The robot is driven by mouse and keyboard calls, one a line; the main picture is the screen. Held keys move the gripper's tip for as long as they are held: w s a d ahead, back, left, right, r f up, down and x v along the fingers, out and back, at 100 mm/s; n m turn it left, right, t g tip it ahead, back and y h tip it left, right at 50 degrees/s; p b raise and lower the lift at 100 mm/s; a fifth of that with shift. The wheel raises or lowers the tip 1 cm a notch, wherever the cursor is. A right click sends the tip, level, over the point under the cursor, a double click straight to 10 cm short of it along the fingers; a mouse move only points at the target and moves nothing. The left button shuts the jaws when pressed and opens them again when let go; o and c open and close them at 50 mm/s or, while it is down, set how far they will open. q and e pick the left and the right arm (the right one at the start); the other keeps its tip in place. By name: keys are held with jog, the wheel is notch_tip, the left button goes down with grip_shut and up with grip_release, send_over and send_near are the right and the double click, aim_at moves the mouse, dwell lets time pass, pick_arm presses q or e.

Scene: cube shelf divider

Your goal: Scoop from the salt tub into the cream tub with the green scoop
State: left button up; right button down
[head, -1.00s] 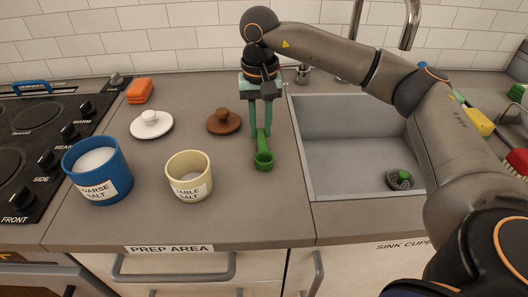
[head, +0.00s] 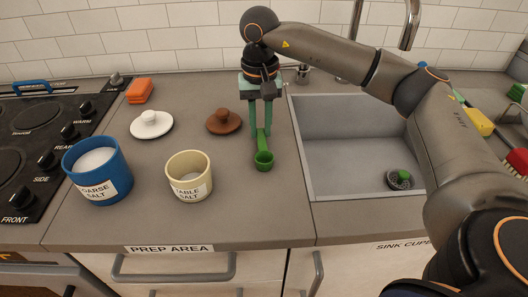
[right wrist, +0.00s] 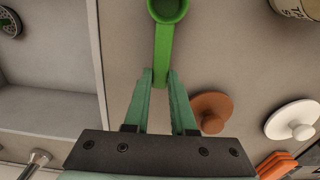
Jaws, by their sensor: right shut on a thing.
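The green scoop (head: 264,158) is at the right part of the counter, its bowl toward the front. My right gripper (head: 261,135) is shut on its handle from above. In the right wrist view, the fingers (right wrist: 161,75) close on the handle of the scoop (right wrist: 164,40). The blue tub (head: 97,170), labelled coarse salt, stands at the left with white contents. The cream tub (head: 189,176), labelled table salt, stands to its right, with a little pale content low inside. My left gripper is not in view.
A white lid (head: 151,125) and a brown lid (head: 224,121) lie behind the tubs. The stove (head: 40,140) is at the left.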

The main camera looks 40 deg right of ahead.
jog(key=shift+r, duration=0.1)
jog(key=shift+r+p, duration=2.15)
jog(key=shift+r, duration=0.3)
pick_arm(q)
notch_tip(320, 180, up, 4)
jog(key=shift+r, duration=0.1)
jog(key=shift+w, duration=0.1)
pick_arm(e)
jog(key=shift+s+a, duration=0.1)
pick_arm(q)
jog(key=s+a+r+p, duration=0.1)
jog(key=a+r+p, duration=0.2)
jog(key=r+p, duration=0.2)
jog(key=p, duration=0.3)
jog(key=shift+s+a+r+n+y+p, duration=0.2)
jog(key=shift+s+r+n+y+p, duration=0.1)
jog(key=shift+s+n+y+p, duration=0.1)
pick_arm(e)
jog(key=s+a+n, duration=0.5)
jog(key=s+a, duration=0.4)
jog(key=s, duration=0.1)
jog(key=shift+s+a+r+n, duration=0.15)
jog(key=shift+a+r+n, duration=0.15)
jog(key=shift+a+n, duration=0.1)
jog(key=shift+r, duration=0.1)
